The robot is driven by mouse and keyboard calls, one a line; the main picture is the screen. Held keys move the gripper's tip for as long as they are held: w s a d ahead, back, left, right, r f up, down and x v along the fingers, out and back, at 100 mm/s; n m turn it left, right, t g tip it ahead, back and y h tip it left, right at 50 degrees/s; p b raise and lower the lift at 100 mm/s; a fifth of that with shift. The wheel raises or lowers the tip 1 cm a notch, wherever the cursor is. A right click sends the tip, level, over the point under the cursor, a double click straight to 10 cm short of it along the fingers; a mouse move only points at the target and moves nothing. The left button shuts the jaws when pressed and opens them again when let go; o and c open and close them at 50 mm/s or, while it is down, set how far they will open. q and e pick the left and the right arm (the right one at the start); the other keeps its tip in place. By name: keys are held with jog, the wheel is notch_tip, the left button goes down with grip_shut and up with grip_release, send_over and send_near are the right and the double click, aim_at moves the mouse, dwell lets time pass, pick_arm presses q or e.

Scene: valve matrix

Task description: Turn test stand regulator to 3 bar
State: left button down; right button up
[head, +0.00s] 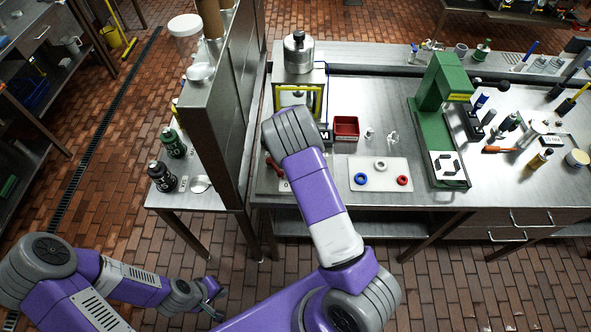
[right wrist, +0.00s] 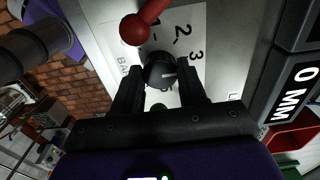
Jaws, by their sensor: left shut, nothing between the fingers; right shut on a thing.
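The test stand (head: 299,62) is a metal unit with a round cap and a yellow-edged frame, at the back left of the bench. In the right wrist view its regulator knob (right wrist: 159,69) is dark, with a short pale mark towards the right. A pale scale plate (right wrist: 188,52) beside it carries a 2, a 3 and part of the word BAR. My right gripper (right wrist: 160,86) is shut on the knob; my arm hides it in the head view. My left gripper (head: 214,291) is shut and empty, low over the floor, away from the bench.
A red-balled lever (right wrist: 136,28) stands close to the knob. A red bin (head: 346,127) and a white mat (head: 380,183) with coloured rings are right of my right arm. A green press (head: 435,125) stands farther right. A tall metal panel (head: 222,95) rises at the left.

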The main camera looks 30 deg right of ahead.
jog(key=o, duration=1.1)
jog(key=shift+c, duration=0.2)
notch_tip(320, 180, up, 8)
jog(key=shift+f, duration=0.15)
